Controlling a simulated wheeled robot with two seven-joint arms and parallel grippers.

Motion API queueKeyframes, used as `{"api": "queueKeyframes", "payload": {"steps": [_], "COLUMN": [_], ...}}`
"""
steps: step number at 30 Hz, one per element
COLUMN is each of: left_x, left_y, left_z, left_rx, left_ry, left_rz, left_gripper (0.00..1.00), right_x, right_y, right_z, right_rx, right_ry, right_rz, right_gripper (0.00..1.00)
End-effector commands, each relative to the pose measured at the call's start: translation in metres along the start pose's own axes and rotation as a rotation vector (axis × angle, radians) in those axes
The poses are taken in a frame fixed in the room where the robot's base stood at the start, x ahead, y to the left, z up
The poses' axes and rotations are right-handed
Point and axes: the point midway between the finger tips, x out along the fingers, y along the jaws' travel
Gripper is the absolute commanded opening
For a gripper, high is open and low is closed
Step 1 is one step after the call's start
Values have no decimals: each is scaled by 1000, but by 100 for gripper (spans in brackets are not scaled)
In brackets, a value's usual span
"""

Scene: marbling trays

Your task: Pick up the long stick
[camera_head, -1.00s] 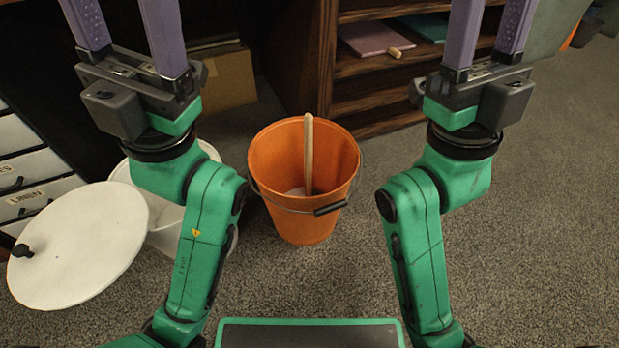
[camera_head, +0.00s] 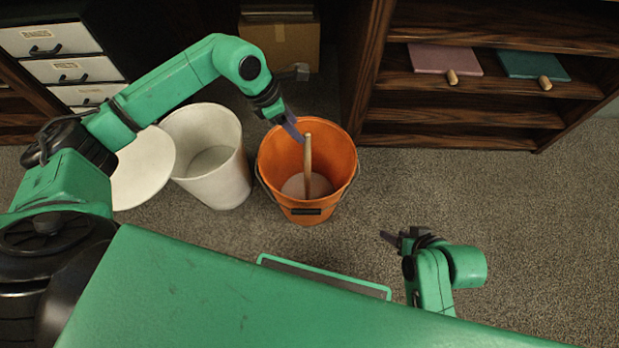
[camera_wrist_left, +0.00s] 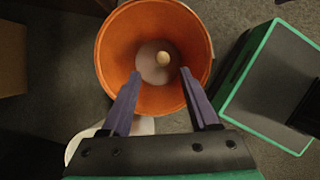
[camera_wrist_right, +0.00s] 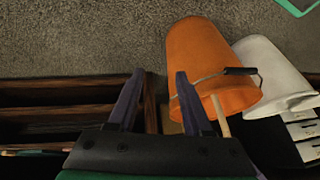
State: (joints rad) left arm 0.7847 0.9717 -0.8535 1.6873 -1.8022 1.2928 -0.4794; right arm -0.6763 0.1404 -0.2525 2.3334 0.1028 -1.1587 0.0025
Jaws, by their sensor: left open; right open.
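The long stick (camera_head: 308,165) is pale wood and stands nearly upright in the orange bucket (camera_head: 272,190), its top above the rim. In the left wrist view the stick's round end (camera_wrist_left: 163,58) shows end-on inside the bucket (camera_wrist_left: 113,70). My left gripper (camera_head: 297,138) is open and empty at the bucket's far rim, pointing down close to the stick's top. In its wrist view the stick's end appears just ahead of the gap between the fingertips (camera_wrist_left: 161,72). My right gripper (camera_head: 387,238) is open and empty, to the right of the bucket and apart from it.
A white bucket (camera_head: 222,188) and a white lid (camera_head: 143,165) are left of the orange bucket. A cardboard box (camera_head: 285,42) and a dark wooden shelf (camera_head: 450,115) with pink and teal boards stand behind. Drawers (camera_head: 70,70) are at far left. Carpet at right is clear.

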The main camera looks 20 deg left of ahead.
Motion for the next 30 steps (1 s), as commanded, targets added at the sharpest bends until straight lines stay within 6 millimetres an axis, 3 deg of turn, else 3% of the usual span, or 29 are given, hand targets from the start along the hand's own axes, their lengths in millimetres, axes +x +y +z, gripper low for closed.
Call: {"api": "queueKeyframes", "payload": {"steps": [1,13,21,26,30], "left_x": [15,76,81,81,80], "left_y": [-1,-4,-4,-4,-4], "left_z": [0,-1,0,0,0], "left_rx": [0,-2,0,0,0], "left_ry": [-1,-3,-3,-4,-4], "left_rz": [-3,-3,-1,-2,-2], "left_gripper": [61,61,61,0,0], "right_x": [10,46,46,46,46], "right_y": [-4,-36,-40,-40,-40], "right_z": [0,-11,-15,-15,-15], "right_rx": [-3,6,10,10,10], "right_ry": [30,274,311,310,309], "right_rz": [-13,-107,-119,-119,-119], "right_gripper": [50,50,50,50,50]}}
